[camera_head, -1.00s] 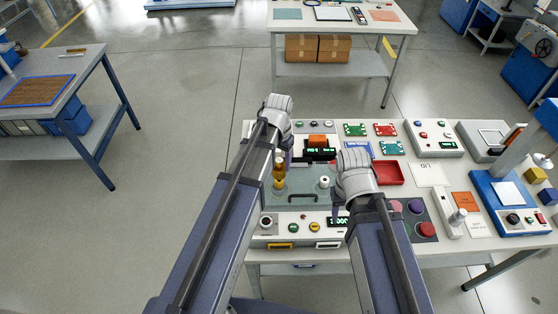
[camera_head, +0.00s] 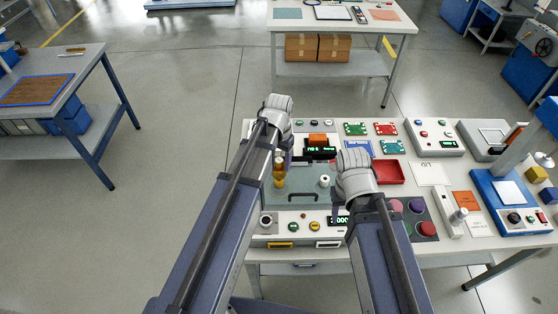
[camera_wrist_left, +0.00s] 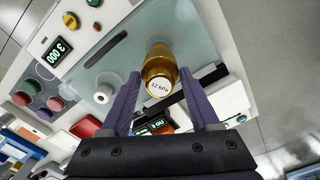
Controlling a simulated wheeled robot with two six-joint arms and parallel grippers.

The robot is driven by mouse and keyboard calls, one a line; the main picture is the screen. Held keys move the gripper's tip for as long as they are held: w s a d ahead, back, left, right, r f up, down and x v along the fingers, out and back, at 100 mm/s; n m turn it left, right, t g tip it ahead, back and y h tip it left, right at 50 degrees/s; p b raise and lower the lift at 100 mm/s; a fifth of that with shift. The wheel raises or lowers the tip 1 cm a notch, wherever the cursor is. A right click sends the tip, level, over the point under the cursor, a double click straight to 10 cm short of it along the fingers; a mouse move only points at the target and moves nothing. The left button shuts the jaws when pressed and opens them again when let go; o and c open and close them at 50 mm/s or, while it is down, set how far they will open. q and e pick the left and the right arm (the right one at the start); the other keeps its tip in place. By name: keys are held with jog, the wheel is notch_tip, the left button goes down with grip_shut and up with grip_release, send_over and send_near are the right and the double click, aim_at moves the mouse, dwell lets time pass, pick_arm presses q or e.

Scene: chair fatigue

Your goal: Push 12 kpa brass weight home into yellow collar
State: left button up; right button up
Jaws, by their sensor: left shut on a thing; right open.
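The brass weight (camera_head: 279,170) stands upright on the grey-green plate of the test device, gold-coloured. In the left wrist view its white top (camera_wrist_left: 160,87) reads "12 kPa". The yellow collar (camera_head: 279,184) is at its foot, largely covered by the weight; whether the weight is fully seated I cannot tell. My left gripper (camera_head: 286,158) is shut on the weight; its purple fingers (camera_wrist_left: 160,90) flank it in the wrist view. My right gripper (camera_head: 338,209) is open, pointing down by the right side of the device, its fingers mostly hidden by its arm.
A white spool-like part (camera_head: 324,181) and a dark handle (camera_head: 303,197) are on the plate (camera_head: 303,186) nearby. The front panel has knobs and a lit display (camera_head: 339,220). A red tray (camera_head: 388,172) and coloured pads (camera_head: 426,229) lie to the right.

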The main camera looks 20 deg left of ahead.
pick_arm(q)
jog(key=shift+f+b, duration=1.3)
jog(key=shift+f, duration=0.1)
jog(key=o, duration=1.4)
jog(key=shift+c, duration=0.2)
jog(key=shift+r, duration=0.15)
notch_tip(320, 180, up, 8)
jog(key=p, duration=0.8)
jog(key=shift+f, duration=0.2)
